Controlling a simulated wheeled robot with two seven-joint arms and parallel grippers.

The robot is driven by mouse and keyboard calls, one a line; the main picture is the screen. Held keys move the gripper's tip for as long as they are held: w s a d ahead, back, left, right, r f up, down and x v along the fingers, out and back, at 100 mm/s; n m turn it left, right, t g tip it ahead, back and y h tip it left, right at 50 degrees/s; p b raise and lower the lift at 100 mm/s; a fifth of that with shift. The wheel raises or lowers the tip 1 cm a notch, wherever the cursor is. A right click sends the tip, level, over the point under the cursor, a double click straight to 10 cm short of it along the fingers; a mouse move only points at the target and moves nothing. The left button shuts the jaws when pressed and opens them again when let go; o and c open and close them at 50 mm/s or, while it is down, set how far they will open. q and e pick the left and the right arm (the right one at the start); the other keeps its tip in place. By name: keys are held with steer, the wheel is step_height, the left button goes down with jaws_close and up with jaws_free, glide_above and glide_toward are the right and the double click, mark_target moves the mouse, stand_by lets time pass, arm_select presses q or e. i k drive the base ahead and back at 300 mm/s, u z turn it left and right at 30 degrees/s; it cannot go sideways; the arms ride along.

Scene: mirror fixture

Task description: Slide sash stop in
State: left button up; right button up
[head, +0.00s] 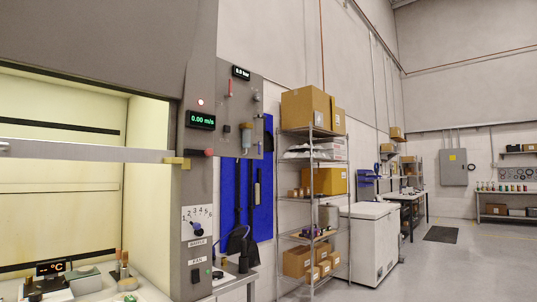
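A fume hood fills the left of the head view. Its sash's grey bottom rail (85,151) runs level across the lit opening, with open space below it. At the rail's right end a small yellow block (176,161) sits against the grey hood post (197,175). A red knob (208,152) is just right of it on the post. The yellow block and red knob look like the sash stop, but I cannot tell how far it is pushed in. Neither of my grippers is in view.
The post carries a display (201,120) reading 0.00 m/s and a numbered dial (196,228). A thermometer display (50,268) and small items stand inside the hood. A shelf rack with cardboard boxes (306,108) and a white chest freezer (372,242) stand right.

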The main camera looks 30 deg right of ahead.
mark_target(209, 152)
steer(key=z, duration=0.8)
steer(key=k, duration=0.35)
steer(key=z, duration=1)
steer(key=k, duration=1.05)
steer(key=z, duration=0.65)
steer(key=i, duration=0.85)
steer(key=u, duration=0.25)
steer(key=i, duration=2.1)
steer(key=u, duration=0.8)
steer(key=i, duration=1.05)
steer(key=u, duration=1.8)
steer(key=i, duration=0.9)
steer(key=u, duration=0.75)
steer(key=i, duration=0.35)
steer(key=u, duration=0.05)
